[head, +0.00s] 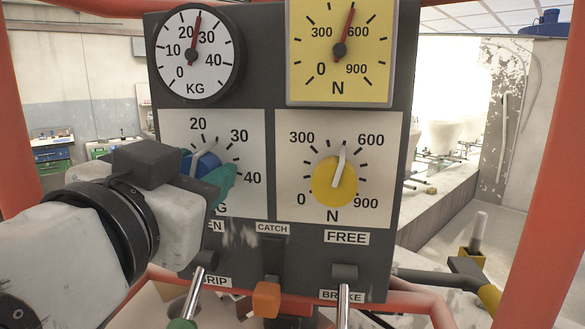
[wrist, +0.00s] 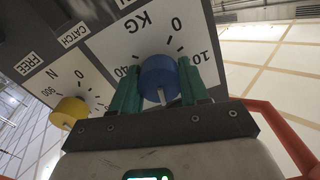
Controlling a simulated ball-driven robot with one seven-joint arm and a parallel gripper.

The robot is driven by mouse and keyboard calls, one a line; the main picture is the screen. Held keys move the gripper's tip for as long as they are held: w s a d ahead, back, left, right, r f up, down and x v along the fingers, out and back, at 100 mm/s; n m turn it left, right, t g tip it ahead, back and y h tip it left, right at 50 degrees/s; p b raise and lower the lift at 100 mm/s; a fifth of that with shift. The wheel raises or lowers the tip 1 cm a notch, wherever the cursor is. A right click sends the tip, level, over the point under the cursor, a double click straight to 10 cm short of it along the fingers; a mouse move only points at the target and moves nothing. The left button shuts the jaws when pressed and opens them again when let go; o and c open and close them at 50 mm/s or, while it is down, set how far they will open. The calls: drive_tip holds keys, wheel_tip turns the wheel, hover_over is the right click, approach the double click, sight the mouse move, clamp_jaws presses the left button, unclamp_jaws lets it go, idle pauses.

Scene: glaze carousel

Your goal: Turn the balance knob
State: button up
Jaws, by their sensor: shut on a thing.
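The blue knob (head: 206,166) sits on the white KG scale card at the lower left of the dark panel in the head view. Its white pointer points up and right, between 20 and 30. My gripper (head: 212,178) reaches it from the left, its teal fingers closed on the knob's sides. In the wrist view the blue knob (wrist: 158,72) is between the two teal fingers of my gripper (wrist: 158,80). The KG gauge (head: 195,75) above has its red needle between 20 and 30. Part of the lower KG card is hidden by my gripper.
A yellow knob (head: 334,183) on the N card is right of the blue one, its pointer between 300 and 600. The yellow N gauge (head: 340,75) is above it. Levers and an orange catch handle (head: 266,298) stick out below. Red frame posts (head: 545,180) flank the panel.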

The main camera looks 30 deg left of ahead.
drive_tip(key=shift+n+p, duration=0.35)
drive_tip(key=shift+n, duration=0.05)
drive_tip(key=shift+r+n+p, duration=0.1)
drive_tip(key=shift+n+p, duration=0.55)
drive_tip(key=shift+n, duration=0.25)
drive_tip(key=shift+n+p, duration=1.05)
drive_tip(key=shift+n, duration=0.55)
drive_tip(key=o, duration=1.1)
drive_tip(key=shift+c, duration=0.2)
drive_tip(key=shift+s, duration=0.1)
drive_tip(key=b+v, duration=0.2)
drive_tip(key=v, duration=0.8)
drive_tip(key=shift+s, duration=0.3)
